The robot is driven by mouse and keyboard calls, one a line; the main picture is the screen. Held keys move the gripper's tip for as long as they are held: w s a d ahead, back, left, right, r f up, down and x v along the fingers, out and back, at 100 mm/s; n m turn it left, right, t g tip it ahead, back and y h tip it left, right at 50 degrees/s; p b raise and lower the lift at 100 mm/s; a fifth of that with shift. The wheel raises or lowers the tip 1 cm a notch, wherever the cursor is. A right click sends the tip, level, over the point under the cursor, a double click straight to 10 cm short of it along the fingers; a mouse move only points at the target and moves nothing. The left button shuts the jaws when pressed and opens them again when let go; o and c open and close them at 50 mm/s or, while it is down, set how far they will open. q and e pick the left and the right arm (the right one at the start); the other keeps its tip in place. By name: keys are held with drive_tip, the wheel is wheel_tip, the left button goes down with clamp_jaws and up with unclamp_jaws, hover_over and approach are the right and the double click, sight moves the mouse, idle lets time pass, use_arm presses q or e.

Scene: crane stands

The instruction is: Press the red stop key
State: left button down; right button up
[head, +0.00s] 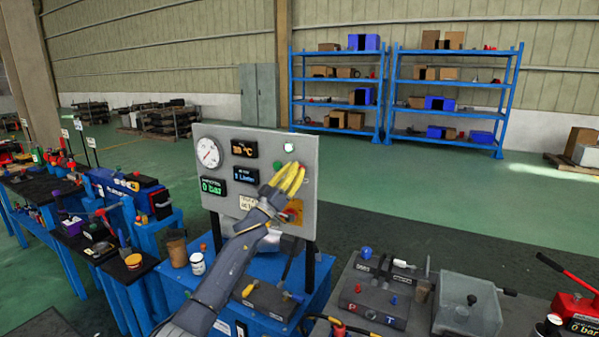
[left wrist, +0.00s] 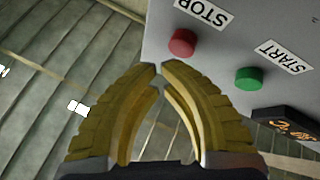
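The red stop key (left wrist: 182,42) is a round button under a STOP label (left wrist: 201,12) on the grey panel, in the left wrist view. In the head view my left gripper (head: 297,168) reaches over the upper right part of the panel (head: 222,139) and largely hides the key. My left gripper's yellow fingers (left wrist: 161,68) come together at the tips with nothing between them. In the left wrist view the tips appear just below and left of the key; I cannot tell whether they touch it. My right gripper is not in view.
A green start key (left wrist: 249,78) sits beside the stop key. The panel also bears a round gauge (head: 209,152), small displays (head: 244,148), a white lamp (head: 289,147) and a red knob on a yellow plate (head: 293,211), partly behind my arm. A blue bench below holds several parts.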

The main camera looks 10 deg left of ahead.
use_arm(q)
drive_tip(key=shift+w, duration=0.15)
drive_tip(key=shift+w+d, duration=0.1)
drive_tip(key=shift+w, duration=0.15)
drive_tip(key=shift+w+d, duration=0.1)
drive_tip(key=shift+w, duration=0.4)
idle(1.2)
drive_tip(key=shift+s, duration=0.1)
drive_tip(key=shift+s+a, duration=0.2)
drive_tip(key=shift+s, duration=0.6)
drive_tip(key=s, duration=0.2)
drive_tip(key=s+a, duration=0.1)
drive_tip(key=s, duration=0.2)
idle(0.7)
idle(0.5)
